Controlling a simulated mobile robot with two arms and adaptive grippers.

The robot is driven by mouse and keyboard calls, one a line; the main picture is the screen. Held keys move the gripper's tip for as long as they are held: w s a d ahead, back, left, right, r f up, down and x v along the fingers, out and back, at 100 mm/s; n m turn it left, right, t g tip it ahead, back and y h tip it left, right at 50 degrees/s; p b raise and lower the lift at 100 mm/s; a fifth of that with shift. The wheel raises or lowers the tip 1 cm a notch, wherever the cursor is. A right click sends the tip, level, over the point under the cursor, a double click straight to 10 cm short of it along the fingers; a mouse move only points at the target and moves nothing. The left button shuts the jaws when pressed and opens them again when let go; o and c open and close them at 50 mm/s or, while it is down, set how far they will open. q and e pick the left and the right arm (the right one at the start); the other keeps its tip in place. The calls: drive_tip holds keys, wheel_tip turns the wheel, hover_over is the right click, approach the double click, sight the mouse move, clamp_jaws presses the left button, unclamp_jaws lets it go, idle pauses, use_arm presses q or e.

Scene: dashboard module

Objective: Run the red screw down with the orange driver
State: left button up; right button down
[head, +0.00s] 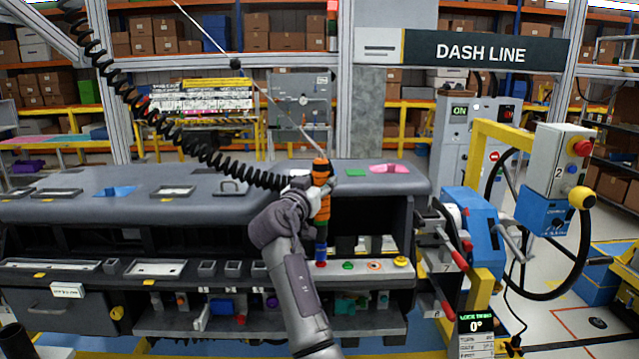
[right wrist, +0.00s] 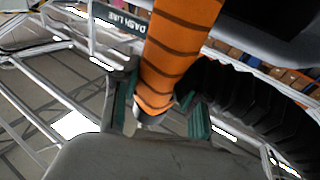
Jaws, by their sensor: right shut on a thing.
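The orange driver (head: 322,208) hangs upright on a black coiled cord over the dashboard module (head: 75,215). My right gripper (head: 314,190) is shut around the driver's upper part. In the right wrist view the orange, dark-ringed body (right wrist: 178,50) stands between the green-padded fingers (right wrist: 158,115). The driver's lower end has green and blue bands and points down at the red screw (head: 321,264) on the module's front ledge. I cannot tell whether the tip touches the screw, which is small and partly covered. My left gripper is not in view.
Right of the red screw are a green one (head: 347,265), an orange ring (head: 374,265) and a yellow one (head: 400,262). The coiled cord (head: 190,150) runs to the upper left. A blue clamp unit (head: 482,222) and black wheel stand right of the module.

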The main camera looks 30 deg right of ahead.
drive_tip(key=shift+f+b, duration=0.85)
drive_tip(key=shift+b, duration=0.05)
idle(1.4)
drive_tip(key=shift+f+b, duration=0.25)
drive_tip(key=shift+b, duration=1.15)
idle(2.1)
drive_tip(key=shift+f+b, duration=0.25)
drive_tip(key=shift+b, duration=0.4)
idle(1.1)
drive_tip(key=shift+r, duration=0.1)
